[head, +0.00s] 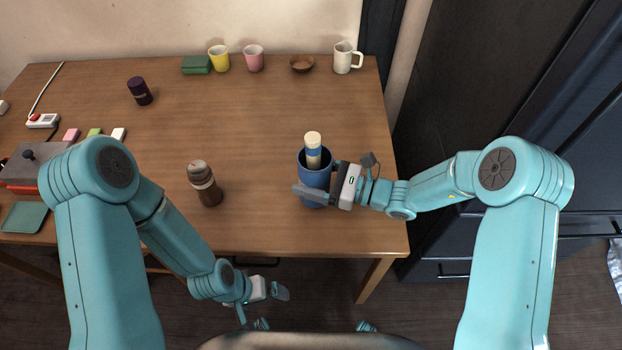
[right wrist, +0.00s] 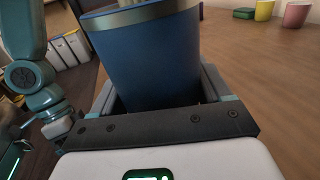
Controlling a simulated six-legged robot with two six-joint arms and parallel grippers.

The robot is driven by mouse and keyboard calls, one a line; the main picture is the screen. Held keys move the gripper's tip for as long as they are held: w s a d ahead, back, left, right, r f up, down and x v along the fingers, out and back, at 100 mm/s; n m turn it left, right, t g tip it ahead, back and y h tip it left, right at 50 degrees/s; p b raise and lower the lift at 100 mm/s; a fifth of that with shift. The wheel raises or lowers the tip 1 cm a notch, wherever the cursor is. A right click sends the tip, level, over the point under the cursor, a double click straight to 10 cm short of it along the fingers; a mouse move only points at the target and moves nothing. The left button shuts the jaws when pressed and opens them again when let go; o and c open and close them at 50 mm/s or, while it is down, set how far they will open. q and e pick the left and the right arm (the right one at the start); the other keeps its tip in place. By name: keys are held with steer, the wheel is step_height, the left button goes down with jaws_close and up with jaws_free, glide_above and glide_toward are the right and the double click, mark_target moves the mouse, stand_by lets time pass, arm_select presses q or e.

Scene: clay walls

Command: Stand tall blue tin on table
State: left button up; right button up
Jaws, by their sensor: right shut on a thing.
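The tall blue tin (head: 314,178) is upright at the right front part of the table (head: 255,225). A cream-topped cylinder with a blue band (head: 313,150) sticks up out of its open mouth. My right gripper (head: 328,195) comes in from the right and is shut on the tin. The right wrist view shows the blue tin (right wrist: 150,60) between the two fingers, tilted slightly in that picture. I cannot tell whether its base touches the table. My left gripper (head: 272,290) hangs below the table's front edge, away from the tin; its jaw opening is unclear.
A brown bottle (head: 206,186) stands left of the tin. A dark cup (head: 140,91) is at the back left. Yellow (head: 219,58) and pink (head: 253,58) cups, a brown bowl (head: 302,64) and a white mug (head: 344,58) line the back. The table's middle is clear.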

steer(key=shift+w+f, duration=0.1)
steer(key=shift+f, duration=0.85)
steer(key=shift+r, duration=0.1)
steer(key=o, duration=1)
steer(key=shift+f, duration=0.2)
steer(key=shift+r, duration=0.3)
steer(key=v, duration=1.2)
steer(key=shift+f+b, duration=0.1)
steer(key=shift+b, duration=0.25)
